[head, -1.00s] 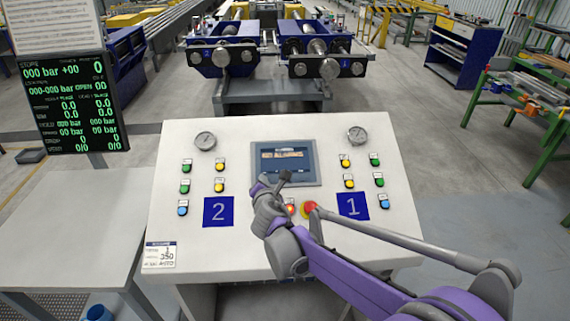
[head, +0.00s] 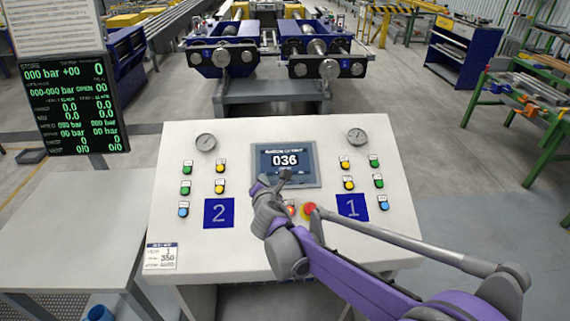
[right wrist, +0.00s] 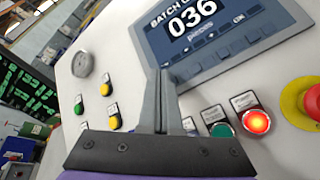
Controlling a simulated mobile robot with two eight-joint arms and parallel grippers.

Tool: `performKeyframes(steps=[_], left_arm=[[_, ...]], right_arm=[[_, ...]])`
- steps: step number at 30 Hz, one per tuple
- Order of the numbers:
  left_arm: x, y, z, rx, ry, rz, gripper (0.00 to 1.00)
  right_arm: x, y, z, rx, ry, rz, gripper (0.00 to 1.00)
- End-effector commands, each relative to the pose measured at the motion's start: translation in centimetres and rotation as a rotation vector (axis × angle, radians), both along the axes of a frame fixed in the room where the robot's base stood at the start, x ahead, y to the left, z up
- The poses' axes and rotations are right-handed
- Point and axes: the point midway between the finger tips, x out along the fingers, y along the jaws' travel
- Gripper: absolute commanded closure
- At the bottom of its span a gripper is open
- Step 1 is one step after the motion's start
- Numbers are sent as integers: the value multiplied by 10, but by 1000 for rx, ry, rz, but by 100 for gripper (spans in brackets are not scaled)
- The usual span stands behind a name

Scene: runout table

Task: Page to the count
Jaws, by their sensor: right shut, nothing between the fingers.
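The white control desk (head: 250,240) carries a small screen (head: 286,160) that reads 036. In the right wrist view the screen (right wrist: 200,32) shows "BATCH C…", 036 and "pieces", with a row of small key marks along its lower edge. My right gripper (head: 285,178) is at the screen's lower edge, shut and empty. In the right wrist view its fingertips (right wrist: 160,75) are together by the screen's lower left corner; I cannot tell whether they touch it. My left gripper is not in view.
Below the screen are a green button (right wrist: 221,130), a lit red button (right wrist: 256,121) and a red emergency stop (head: 309,209) on yellow. Yellow, green and blue buttons and two gauges (head: 205,142) flank the screen. A dark status board (head: 70,110) stands at left.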

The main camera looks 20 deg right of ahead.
Motion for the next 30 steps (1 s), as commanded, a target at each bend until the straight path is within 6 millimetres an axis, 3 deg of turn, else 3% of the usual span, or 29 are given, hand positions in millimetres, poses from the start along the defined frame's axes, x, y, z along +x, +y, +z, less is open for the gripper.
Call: performKeyframes(steps=[8, 24, 30], left_arm=[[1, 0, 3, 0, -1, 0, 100], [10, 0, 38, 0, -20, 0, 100], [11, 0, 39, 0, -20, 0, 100]], right_arm=[[-1, 1, 4, 0, 0, 0, 100], [-22, 7, 52, 1, -2, 1, 100], [-24, 7, 54, 1, 0, 0, 100]])
